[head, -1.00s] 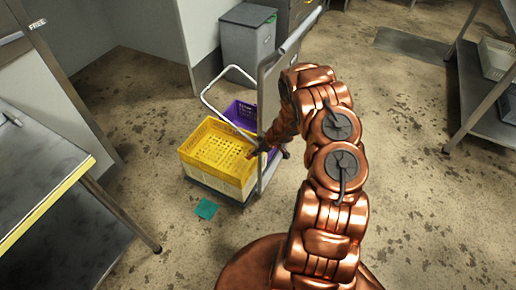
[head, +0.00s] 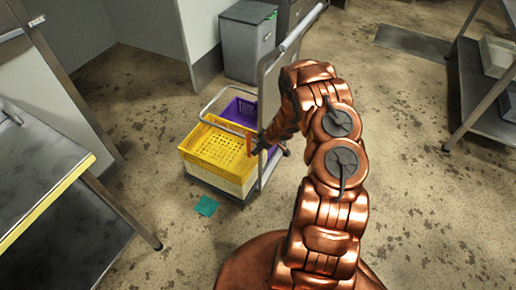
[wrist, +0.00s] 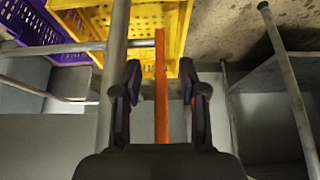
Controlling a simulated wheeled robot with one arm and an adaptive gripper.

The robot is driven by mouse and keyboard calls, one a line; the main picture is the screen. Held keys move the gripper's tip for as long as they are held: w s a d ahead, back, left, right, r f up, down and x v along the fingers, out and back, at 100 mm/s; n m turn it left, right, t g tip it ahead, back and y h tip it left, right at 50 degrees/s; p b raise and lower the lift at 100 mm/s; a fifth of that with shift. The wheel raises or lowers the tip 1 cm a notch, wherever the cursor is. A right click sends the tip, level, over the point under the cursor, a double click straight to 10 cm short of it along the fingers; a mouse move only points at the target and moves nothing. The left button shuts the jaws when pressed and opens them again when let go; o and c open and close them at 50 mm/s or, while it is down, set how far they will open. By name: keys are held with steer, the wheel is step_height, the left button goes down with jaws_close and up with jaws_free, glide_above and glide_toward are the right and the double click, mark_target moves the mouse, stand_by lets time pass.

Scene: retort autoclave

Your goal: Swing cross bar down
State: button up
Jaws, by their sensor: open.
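The cross bar (head: 226,129) is a grey tubular hoop on the trolley. It lies low, nearly level, just above the yellow crate (head: 195,150). In the wrist view the grey bar (wrist: 60,48) runs across in front of the crates, and an orange strip (wrist: 161,80) extends between my fingers. My gripper (head: 262,143) is at the trolley's near side, by the bar's right end. In the wrist view my gripper (wrist: 162,85) is open, with a finger on each side of the strip and gaps visible. Contact with the bar cannot be told.
A purple crate (head: 240,112) sits behind the yellow one. The trolley's upright panel (head: 271,90) stands close to my arm. A grey bin (head: 246,45) is behind, a steel table (head: 40,165) at left and a rack (head: 480,95) at right. A teal sheet (head: 206,206) lies on the floor.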

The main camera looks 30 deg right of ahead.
steer(key=v, duration=1.2)
stand_by(0.6)
